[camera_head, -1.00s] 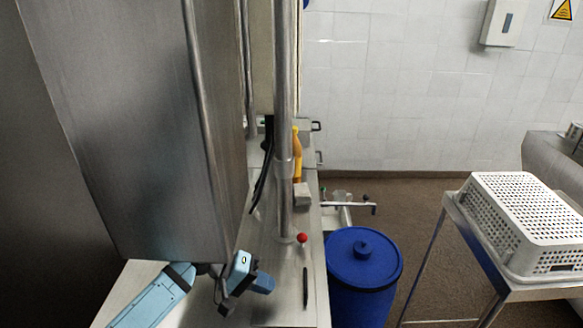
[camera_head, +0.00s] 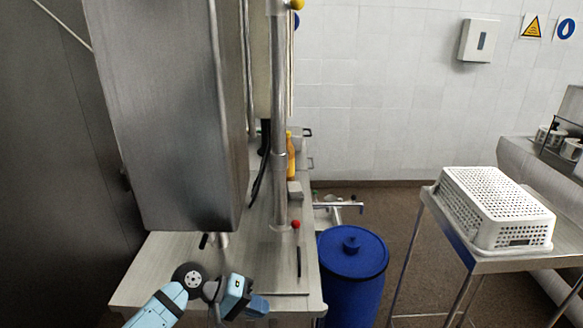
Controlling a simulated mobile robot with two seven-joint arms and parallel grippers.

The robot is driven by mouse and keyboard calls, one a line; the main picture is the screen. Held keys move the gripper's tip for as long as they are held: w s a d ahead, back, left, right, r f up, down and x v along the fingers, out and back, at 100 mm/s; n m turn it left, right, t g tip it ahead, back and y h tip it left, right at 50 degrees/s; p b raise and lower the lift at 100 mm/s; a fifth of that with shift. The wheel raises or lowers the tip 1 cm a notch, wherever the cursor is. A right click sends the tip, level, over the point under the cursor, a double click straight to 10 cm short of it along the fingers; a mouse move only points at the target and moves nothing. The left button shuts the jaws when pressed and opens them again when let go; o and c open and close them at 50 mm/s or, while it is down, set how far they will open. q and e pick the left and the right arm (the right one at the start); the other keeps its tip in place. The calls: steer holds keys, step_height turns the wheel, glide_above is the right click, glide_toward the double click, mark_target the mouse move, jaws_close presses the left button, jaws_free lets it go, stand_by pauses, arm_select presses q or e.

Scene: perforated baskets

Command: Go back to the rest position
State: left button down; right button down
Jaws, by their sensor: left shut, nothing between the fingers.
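My left arm comes in from the bottom left in light blue. Its gripper (camera_head: 257,306) is at the bottom of the view, by the near end of the steel worktop (camera_head: 148,272). The gripper is shut and empty. I cannot tell whether it touches the worktop. My right gripper is not in view.
A large steel cabinet (camera_head: 165,110) hangs over the worktop, behind and above my left gripper. A steel post (camera_head: 279,120) and a red knob (camera_head: 296,224) stand on the worktop. A lidded blue barrel (camera_head: 352,270) is right of it. A white perforated basket (camera_head: 497,208) sits on a steel table (camera_head: 476,262).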

arm_select(q)
steer(key=s+f+t+y, duration=0.1)
steer(key=s+f+t, duration=0.3)
steer(key=f, duration=0.4)
steer(key=s+a+f+m+t+y+p, duration=0.1)
steer(key=s+a+f+t+y, duration=0.2)
steer(key=s+a, duration=0.3)
steer(key=s+a+f+m+t+y+p, duration=0.1)
steer(key=s+a, duration=0.5)
steer(key=s, duration=0.7)
steer(key=f+m+t+y, duration=0.1)
steer(key=t+y, duration=0.1)
steer(key=y, duration=0.1)
steer(key=shift+a+f+t, duration=0.2)
steer(key=shift+f+t, duration=0.2)
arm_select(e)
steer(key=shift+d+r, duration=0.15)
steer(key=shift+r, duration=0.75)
